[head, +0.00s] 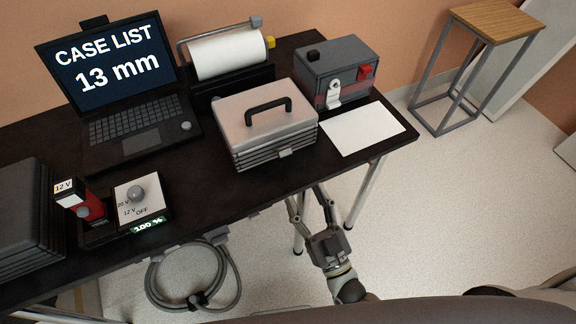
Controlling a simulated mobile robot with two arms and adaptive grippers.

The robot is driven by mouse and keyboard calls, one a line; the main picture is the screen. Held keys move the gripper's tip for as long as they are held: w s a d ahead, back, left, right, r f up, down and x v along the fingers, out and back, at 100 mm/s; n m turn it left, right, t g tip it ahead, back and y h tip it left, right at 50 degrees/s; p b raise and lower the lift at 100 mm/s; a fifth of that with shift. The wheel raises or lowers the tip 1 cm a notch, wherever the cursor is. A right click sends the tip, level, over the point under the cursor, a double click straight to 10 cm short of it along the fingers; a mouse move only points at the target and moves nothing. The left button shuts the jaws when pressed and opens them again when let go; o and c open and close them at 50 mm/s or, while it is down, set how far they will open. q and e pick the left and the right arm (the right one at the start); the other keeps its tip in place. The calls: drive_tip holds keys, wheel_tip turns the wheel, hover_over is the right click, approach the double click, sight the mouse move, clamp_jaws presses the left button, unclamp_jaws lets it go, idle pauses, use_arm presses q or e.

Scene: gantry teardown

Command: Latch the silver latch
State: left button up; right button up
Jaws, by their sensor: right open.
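A silver latch (334,93) is on the front of a dark grey box (340,65) at the back right of the table. I cannot tell from this view whether it is fastened. My right gripper (308,196) is open and empty, with its fingers spread. It is in front of the table's front edge, below and to the left of the latch and well apart from it. My left gripper is not in view.
A silver case (265,122) with a black handle stands left of the grey box. A white sheet (362,128) lies before the box. A laptop (118,80), a paper roll (228,56) and a charger (138,196) are further left. A coiled cable (160,292) hangs at the front edge.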

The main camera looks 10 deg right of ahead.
approach(277, 137)
drive_tip(key=x, duration=0.4)
drive_tip(key=shift+w+r+p, duration=0.25)
drive_tip(key=shift+p, duration=0.05)
drive_tip(key=c, duration=1)
drive_tip(key=r+g+p, duration=0.1)
drive_tip(key=p, duration=0.4)
drive_tip(key=g+h+p, duration=0.1)
drive_tip(key=g+p, duration=0.1)
drive_tip(key=p, duration=0.3)
drive_tip(key=w+r+g+p, duration=0.1)
drive_tip(key=p, duration=0.4)
drive_tip(key=shift+w+a+r+g+h, duration=0.1)
drive_tip(key=shift+a+r+g+h, duration=0.05)
drive_tip(key=shift+r+g+h, duration=0.2)
drive_tip(key=shift+p, duration=0.6)
drive_tip(key=shift+f+g, duration=0.25)
drive_tip(key=shift+g, duration=0.1)
